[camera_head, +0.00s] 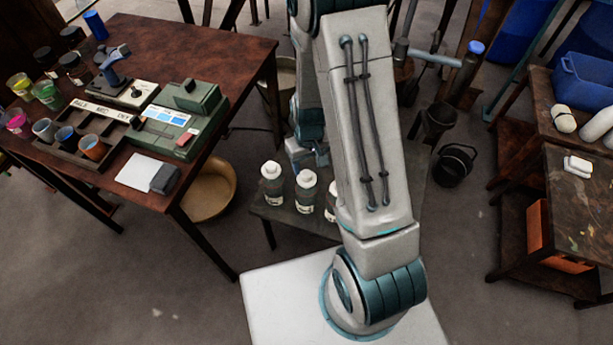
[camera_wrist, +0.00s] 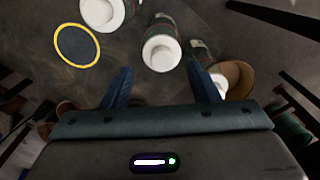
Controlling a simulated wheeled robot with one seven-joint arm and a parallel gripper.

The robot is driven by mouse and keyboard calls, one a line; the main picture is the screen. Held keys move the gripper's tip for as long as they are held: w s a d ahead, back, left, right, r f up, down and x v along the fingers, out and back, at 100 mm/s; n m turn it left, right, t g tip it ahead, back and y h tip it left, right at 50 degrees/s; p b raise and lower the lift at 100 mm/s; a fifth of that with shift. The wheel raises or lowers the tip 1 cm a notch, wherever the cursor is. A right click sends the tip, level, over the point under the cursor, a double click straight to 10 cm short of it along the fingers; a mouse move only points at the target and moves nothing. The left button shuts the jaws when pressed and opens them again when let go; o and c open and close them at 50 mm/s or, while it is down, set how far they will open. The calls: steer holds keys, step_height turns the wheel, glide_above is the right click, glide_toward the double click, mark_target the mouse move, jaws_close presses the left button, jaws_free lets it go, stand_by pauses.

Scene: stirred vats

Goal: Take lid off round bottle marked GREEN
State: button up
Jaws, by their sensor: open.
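Several round white-lidded bottles stand on a low dark table. In the head view a left bottle (camera_head: 271,184) and a middle bottle (camera_head: 306,192) show, and a third bottle (camera_head: 331,205) is partly hidden by my arm. Their labels are too small to read, so I cannot tell which is marked GREEN. In the wrist view my gripper (camera_wrist: 161,86) is open and empty, fingers wide apart. One white-lidded bottle (camera_wrist: 162,50) lies just ahead between the fingertips. Another bottle (camera_wrist: 102,12) is at the upper left, and one (camera_wrist: 212,75) is by the right finger.
A yellow-rimmed dark disc (camera_wrist: 77,45) lies on the low table (camera_head: 272,217). A brown desk (camera_head: 150,45) with cups and devices stands at left. A tan basin (camera_head: 209,190) is on the floor beneath it. A black bucket (camera_head: 455,165) and a cluttered bench (camera_head: 580,215) are at right.

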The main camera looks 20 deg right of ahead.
mark_target(306, 173)
steer(key=shift+w+a+f, duration=0.1)
steer(key=shift+w+f, duration=0.05)
steer(key=shift+f, duration=0.85)
steer(key=shift+w+a+f, duration=0.1)
steer(key=shift+w+f, duration=0.05)
steer(key=shift+f, duration=0.85)
steer(key=shift+w+f, duration=0.15)
steer(key=shift+f, duration=0.85)
steer(key=c, duration=1)
